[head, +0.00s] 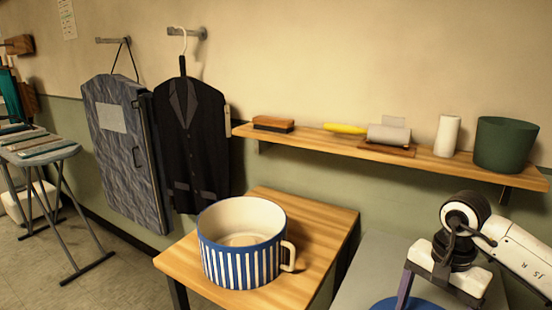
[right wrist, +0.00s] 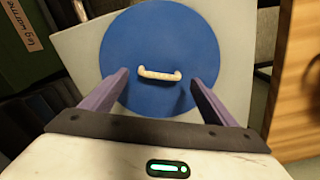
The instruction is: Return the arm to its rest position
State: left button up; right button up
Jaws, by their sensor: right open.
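My right arm comes in at the lower right of the head view, with its gripper (head: 438,290) pointing down over a grey surface (head: 375,262). In the right wrist view the gripper (right wrist: 158,78) is open, its two purple fingers apart and nothing held. A round blue lid (right wrist: 150,35) with a cream handle (right wrist: 159,74) lies on the grey surface below. The handle shows between the fingertips, apart from both. The lid's edge also shows in the head view (head: 405,304). My left gripper is not in view.
A large blue-and-white striped pot (head: 240,260) stands open on a wooden table (head: 325,222) left of my right arm. A wall shelf (head: 330,142) above holds a brush, a green pot (head: 504,145) and other items. Garment bags hang at the left, near a folding stand (head: 50,155).

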notch_tip(320, 180, down, 4)
jog(key=shift+r, duration=0.25)
notch_tip(320, 180, up, 2)
jog(key=shift+w+r, duration=0.1)
jog(key=shift+r, duration=0.85)
